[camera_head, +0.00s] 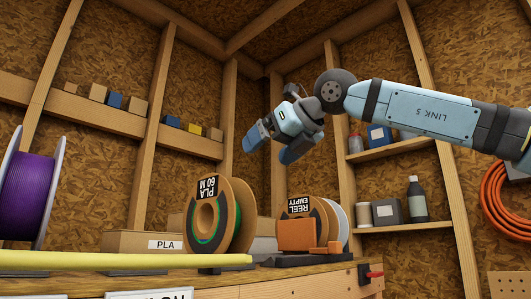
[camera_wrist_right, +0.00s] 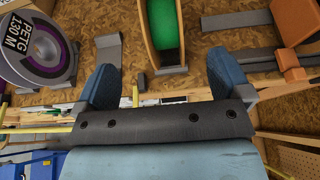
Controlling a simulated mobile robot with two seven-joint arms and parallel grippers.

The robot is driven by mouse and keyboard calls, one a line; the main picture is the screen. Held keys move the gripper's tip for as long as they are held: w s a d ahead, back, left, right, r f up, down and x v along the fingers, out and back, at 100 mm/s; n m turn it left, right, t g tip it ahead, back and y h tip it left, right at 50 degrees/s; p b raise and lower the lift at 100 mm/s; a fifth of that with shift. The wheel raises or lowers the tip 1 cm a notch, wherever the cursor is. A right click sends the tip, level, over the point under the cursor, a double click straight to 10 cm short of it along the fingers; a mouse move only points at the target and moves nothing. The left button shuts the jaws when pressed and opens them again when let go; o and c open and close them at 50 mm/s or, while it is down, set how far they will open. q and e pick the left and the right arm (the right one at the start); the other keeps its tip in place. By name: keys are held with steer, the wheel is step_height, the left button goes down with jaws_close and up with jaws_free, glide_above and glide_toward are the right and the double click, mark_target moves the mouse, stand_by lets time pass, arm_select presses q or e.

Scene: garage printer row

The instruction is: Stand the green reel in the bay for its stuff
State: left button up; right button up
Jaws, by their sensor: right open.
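The green reel (camera_head: 218,225), a cardboard-sided spool with green filament and a "PLA 60 M" tag, stands upright on the workbench in the head view. It also shows from above at the top of the right wrist view (camera_wrist_right: 166,28), in line with the gap between the fingers. My right gripper (camera_head: 278,146) is open and empty, above and to the right of the reel in the head view. Its two fingers show apart in the wrist view (camera_wrist_right: 165,82). A "PLA" label (camera_head: 165,245) is on a box behind the reel. My left gripper is not in view.
A purple reel (camera_head: 28,190) stands at the left; its tag reads "PETG 130 M" in the wrist view (camera_wrist_right: 35,50). A reel tagged "REEL EMPTY" (camera_head: 301,206) stands right, behind an orange block (camera_head: 297,235). A yellow bar (camera_head: 120,261) crosses the foreground.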

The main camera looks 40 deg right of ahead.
steer(key=p+x, duration=0.1)
steer(key=x, duration=1.2)
steer(key=shift+w+f, duration=0.2)
steer(key=shift+w, duration=0.05)
steer(key=shift+c, duration=0.4)
steer(key=c, duration=1.2)
steer(key=shift+r+p, duration=1.15)
steer(key=shift+r, duration=0.65)
steer(key=shift+c, duration=0.2)
steer(key=shift+s, duration=0.15)
